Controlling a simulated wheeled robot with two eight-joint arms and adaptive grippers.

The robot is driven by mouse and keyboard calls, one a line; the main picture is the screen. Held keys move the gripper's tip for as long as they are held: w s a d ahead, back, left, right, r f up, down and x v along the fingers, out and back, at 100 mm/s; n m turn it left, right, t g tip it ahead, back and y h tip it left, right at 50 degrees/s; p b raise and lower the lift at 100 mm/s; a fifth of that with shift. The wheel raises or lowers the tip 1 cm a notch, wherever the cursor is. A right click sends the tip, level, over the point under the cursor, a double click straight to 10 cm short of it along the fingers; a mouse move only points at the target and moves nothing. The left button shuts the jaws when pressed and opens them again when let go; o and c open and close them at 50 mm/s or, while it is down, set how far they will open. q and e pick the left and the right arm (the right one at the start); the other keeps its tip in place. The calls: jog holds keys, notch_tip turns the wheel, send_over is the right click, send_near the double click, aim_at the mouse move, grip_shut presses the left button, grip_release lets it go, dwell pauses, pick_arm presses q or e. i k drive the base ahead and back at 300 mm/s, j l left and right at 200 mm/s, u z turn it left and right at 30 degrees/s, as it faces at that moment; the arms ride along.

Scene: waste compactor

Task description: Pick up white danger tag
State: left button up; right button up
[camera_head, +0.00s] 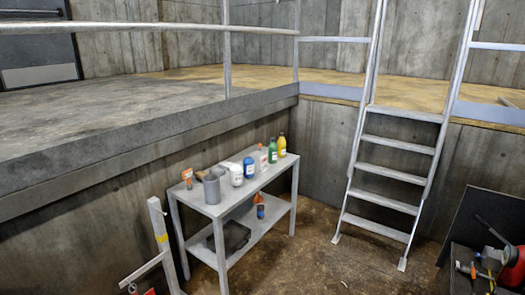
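I cannot make out a white danger tag for certain anywhere in the head view. A grey two-level table (262,187) stands against the concrete wall and holds several bottles and containers. Among them are a white bottle with a dark cap (236,175), a blue bottle (249,168), a green bottle (272,152) and a yellow bottle (282,146). A grey cup (212,188) stands near the table's left end. Neither of my grippers is in view.
A pale post (159,232) with a side bar stands left of the table. A metal ladder (390,180) leads up to a raised, railed platform (110,110). A dark surface with tools and a red object (514,268) is at the lower right. Floor between table and ladder is clear.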

aim_at(264, 160)
jog(key=i+z, duration=0.25)
jog(key=i, duration=0.35)
jog(key=i+j+z, duration=0.1)
jog(key=i+z, duration=0.15)
jog(key=i, duration=0.3)
jog(key=i+j+z, duration=0.25)
jog(key=i, duration=0.3)
jog(key=i+u, duration=0.2)
jog(key=i, duration=0.3)
jog(key=i+l+u, duration=0.15)
jog(key=i, duration=0.35)
jog(key=i+u, duration=0.2)
jog(key=i, duration=0.25)
jog(key=i+j+u, duration=0.15)
jog(key=i+u, duration=0.2)
jog(key=i, duration=0.35)
